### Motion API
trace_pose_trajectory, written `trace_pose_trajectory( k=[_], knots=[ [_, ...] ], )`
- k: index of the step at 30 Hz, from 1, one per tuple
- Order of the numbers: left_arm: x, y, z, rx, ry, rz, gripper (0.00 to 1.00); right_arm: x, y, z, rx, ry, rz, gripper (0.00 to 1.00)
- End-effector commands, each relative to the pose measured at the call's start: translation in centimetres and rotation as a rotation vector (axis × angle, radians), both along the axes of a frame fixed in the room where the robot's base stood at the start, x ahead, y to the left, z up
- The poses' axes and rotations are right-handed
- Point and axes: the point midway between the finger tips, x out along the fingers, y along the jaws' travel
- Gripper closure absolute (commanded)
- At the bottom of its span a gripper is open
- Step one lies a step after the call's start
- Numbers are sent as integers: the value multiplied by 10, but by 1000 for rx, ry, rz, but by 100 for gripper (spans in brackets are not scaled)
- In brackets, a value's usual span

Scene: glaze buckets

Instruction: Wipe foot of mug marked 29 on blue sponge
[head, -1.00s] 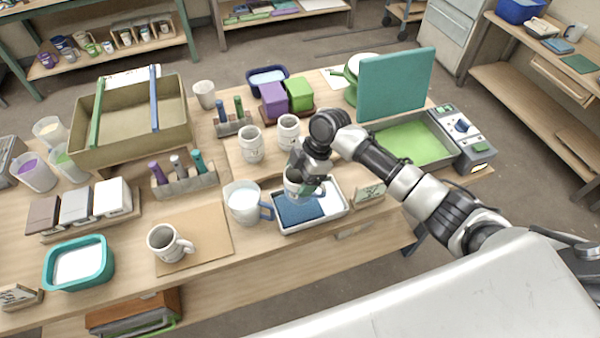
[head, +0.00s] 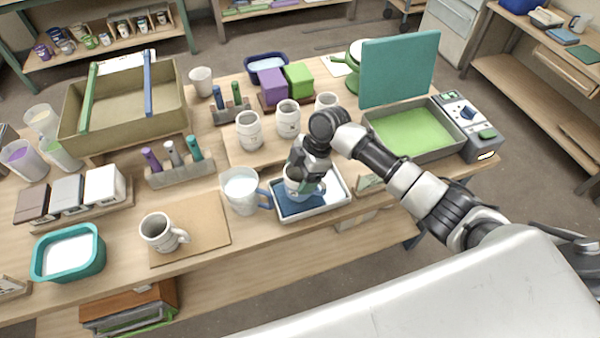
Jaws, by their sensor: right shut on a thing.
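My right gripper (head: 305,178) is shut on a pale mug (head: 293,187) with a grey band, over the blue sponge (head: 294,209). The sponge lies in a white tray (head: 338,199) near the table's front edge. The mug appears upright with its lower end at the sponge; I cannot tell whether its foot touches. The gripper covers part of the mug, and its mark cannot be read. My left gripper is out of view.
A clear jug (head: 241,189) with a blue handle stands just left of the tray. A small sign (head: 369,183) stands right of it. Other mugs stand behind (head: 249,131) and on a brown board (head: 205,222) at the left.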

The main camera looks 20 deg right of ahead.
Motion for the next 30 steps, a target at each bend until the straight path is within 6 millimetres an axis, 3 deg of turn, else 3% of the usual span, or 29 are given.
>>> trace_pose_trajectory(
  k=[30],
  knots=[
    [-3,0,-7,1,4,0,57,0,0,-10,1,-1,0,58]
  ],
)
